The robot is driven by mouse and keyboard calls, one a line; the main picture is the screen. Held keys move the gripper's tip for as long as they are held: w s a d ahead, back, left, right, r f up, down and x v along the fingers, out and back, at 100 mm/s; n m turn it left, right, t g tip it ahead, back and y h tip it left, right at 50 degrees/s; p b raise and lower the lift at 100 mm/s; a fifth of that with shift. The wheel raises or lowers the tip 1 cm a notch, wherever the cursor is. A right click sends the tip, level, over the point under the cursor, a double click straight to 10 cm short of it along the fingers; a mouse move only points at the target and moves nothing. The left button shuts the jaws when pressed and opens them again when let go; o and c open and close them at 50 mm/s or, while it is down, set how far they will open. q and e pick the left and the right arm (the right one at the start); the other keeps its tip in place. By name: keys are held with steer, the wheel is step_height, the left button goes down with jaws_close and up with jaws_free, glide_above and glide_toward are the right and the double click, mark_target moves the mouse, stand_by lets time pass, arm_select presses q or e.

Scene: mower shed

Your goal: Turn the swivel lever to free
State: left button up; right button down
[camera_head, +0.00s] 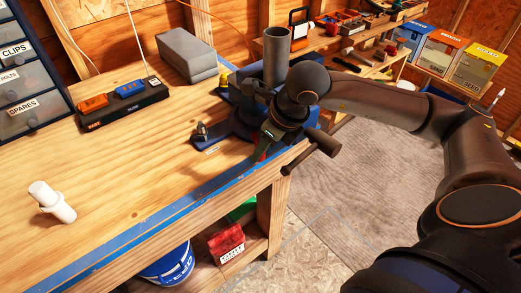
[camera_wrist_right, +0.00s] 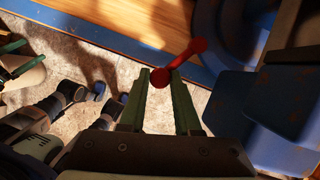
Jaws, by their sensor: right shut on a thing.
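The red swivel lever (camera_wrist_right: 186,58) sticks out from the blue vise base (camera_wrist_right: 225,45) over the bench's blue front edge, with its round knob towards me. My right gripper (camera_wrist_right: 160,78) has its two green fingers on either side of the knob, shut on it. In the head view, the right gripper (camera_head: 258,155) points down at the front of the vise (camera_head: 240,122). Only a small red bit of the lever (camera_head: 263,156) shows there. The arm and gripper hide much of the vise. My left gripper is in neither view.
The vise's dark handle bar (camera_head: 303,158) juts out in front, close to my right gripper. The bench's front left is mostly clear.

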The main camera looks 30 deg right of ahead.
steer(key=shift+d+n, duration=0.2)
steer(key=shift+n, duration=0.1)
steer(key=c, duration=0.6)
jaws_free()
steer(key=v, duration=1.2)
steer(key=shift+r, duration=0.25)
steer(key=shift+s+d, duration=0.1)
steer(key=shift+d, duration=0.05)
